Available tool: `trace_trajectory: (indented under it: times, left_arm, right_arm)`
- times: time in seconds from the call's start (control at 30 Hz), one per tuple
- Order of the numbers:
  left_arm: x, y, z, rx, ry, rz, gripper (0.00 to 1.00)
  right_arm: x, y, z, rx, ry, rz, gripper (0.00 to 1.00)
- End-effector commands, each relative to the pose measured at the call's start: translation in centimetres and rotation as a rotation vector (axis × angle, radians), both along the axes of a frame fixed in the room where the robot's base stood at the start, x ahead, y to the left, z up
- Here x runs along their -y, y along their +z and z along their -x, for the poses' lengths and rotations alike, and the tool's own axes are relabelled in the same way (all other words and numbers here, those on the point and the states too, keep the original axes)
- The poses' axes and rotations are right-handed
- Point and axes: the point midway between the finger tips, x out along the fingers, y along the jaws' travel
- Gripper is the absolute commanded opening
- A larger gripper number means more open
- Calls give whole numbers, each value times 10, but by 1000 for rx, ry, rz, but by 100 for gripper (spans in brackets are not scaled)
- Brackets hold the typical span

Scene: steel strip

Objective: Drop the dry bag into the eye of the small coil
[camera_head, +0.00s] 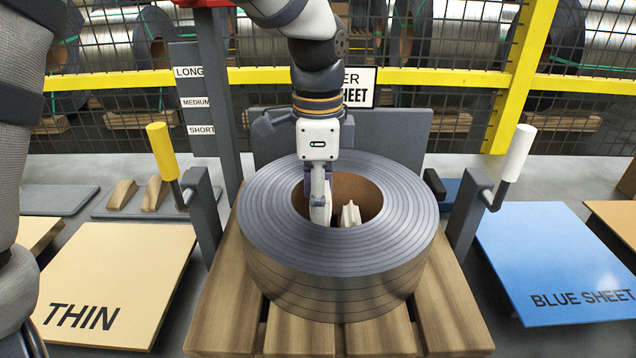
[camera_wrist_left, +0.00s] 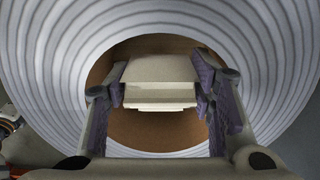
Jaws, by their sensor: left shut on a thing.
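The steel coil (camera_head: 270,225) lies flat on a wooden pallet, its round eye (camera_head: 358,188) lined in brown. My left gripper (camera_head: 319,190) points down over the eye from above. It is shut on the cream dry bag (camera_head: 319,211), which hangs inside the eye outline, near its left-front side. In the left wrist view the bag (camera_wrist_left: 160,72) sits between the purple pads of my gripper (camera_wrist_left: 160,90), with the coil (camera_wrist_left: 50,60) around it. A pale ridged piece (camera_head: 350,214) shows beside the bag in the eye; I cannot tell whether it is separate. The bag's lower end is hidden. My right gripper is out of view.
A yellow-topped post (camera_head: 162,150) and a white-topped post (camera_head: 517,152) flank the pallet (camera_head: 230,318). A THIN board (camera_head: 125,270) lies left and a blue sheet (camera_head: 550,250) right. A label post (camera_head: 212,90) and mesh fence stand behind.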

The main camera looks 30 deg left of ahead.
Motion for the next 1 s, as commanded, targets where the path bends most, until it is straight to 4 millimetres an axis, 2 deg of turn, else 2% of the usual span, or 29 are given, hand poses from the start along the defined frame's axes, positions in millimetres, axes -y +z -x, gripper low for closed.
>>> trace_trajectory:
  times: [0.3, 0.33, 0.4, 0.43, 0.67, 0.77, 1.0]
  left_arm:
    - [0, -2, 0, 1, 0, 0, 22]
    - [0, -2, 0, 1, 0, 0, 54]
    - [0, -2, 0, 1, 0, -1, 70]
    - [0, -2, 0, 1, 0, -1, 73]
    - [-1, -1, -1, 3, 0, -2, 73]
    - [-1, 8, -2, 8, 1, -2, 73]
    - [1, 70, -1, 9, 0, -1, 73]
  right_arm:
    - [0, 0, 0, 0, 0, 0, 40]
    - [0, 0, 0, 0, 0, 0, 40]
    - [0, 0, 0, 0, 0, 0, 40]
    - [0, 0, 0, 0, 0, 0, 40]
    - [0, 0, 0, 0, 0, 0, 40]
    - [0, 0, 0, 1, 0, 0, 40]
    - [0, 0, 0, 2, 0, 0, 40]
